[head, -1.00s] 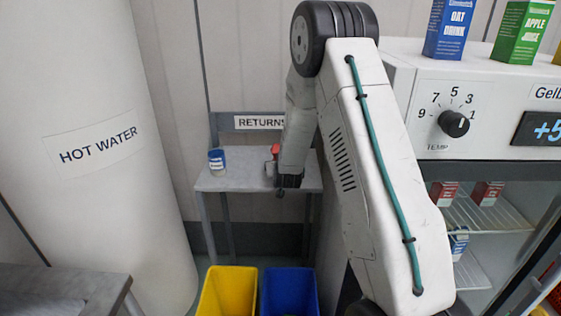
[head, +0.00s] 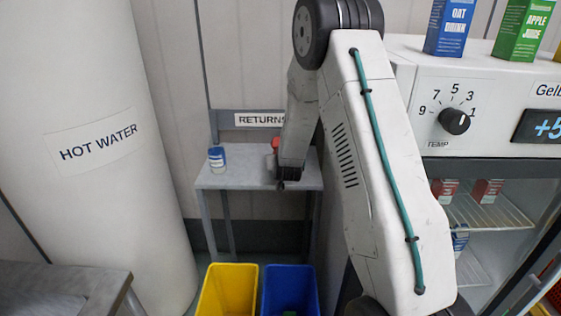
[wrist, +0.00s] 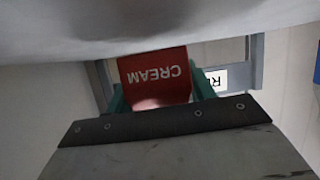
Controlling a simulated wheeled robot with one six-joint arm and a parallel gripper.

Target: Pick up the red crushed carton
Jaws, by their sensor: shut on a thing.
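The red carton (wrist: 155,78), with white lettering CREAM upside down, sits between the two green fingers of my gripper (wrist: 161,90) in the wrist view. The fingers are shut on it from both sides. Its lower part in that picture is behind the dark edge of my gripper, and I cannot tell how crushed it is. In the head view a small red patch (head: 276,143) shows just left of my wrist, over the returns table; it appears to be this carton. My arm hides most of the gripper there.
A blue-and-white tub (head: 217,159) stands on the grey returns table (head: 236,180). A yellow bin (head: 229,270) and a blue bin (head: 289,272) stand below. The fridge (head: 480,190) at right holds more red cartons. A hot water tank (head: 100,210) stands left.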

